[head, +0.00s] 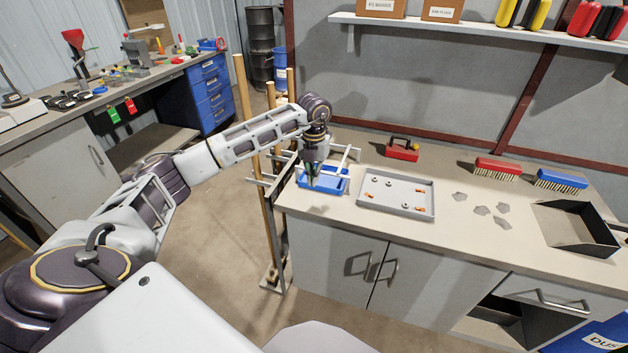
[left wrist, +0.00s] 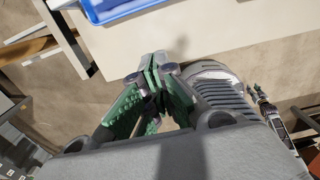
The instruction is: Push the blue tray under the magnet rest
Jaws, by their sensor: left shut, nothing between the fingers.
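The blue tray (head: 337,187) stands at the left end of the workbench, partly hidden by my left gripper. Its corner also shows at the top of the left wrist view (left wrist: 125,8). Pale bars (head: 347,158), which look like the magnet rest, stand around the tray's far side. How far the tray reaches beneath them is hidden by my arm. My left gripper (head: 312,183) points down at the tray's near-left side, its green fingers closed together and empty. In the left wrist view its fingertips (left wrist: 154,62) appear apart from the tray. My right gripper is out of view.
A grey tray (head: 432,196) with small parts lies right of the blue tray. A red block with a black handle (head: 403,150) sits behind. Grey scraps, two brushes (head: 497,168) and a black bin (head: 570,241) lie farther right. Wooden poles (head: 243,110) stand beyond the bench's left end.

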